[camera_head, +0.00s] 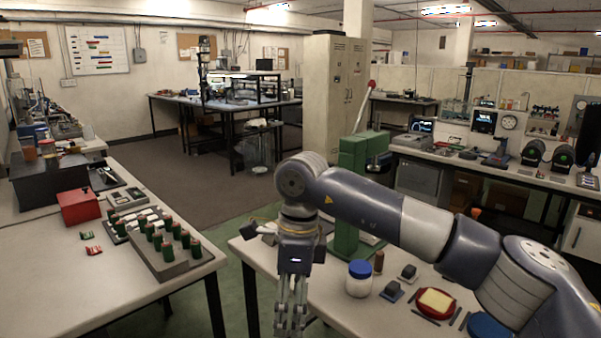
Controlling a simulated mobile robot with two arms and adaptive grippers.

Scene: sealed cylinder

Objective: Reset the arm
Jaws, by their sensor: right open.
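My right arm comes in from the right across the near table (335,318). It bends at the elbow, and my right gripper (290,318) hangs down at the table's left edge. Its fingers point downward, open, with nothing seen between them; their tips are close to the bottom of the picture. My left gripper is not in view.
On the near table are a green press (352,185) with a red-tipped lever, a white jar with blue lid (359,279) and a red plate (436,302). The left table (120,285) holds a rack (160,258) of green cylinders and a red box (78,207). A floor gap separates the tables.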

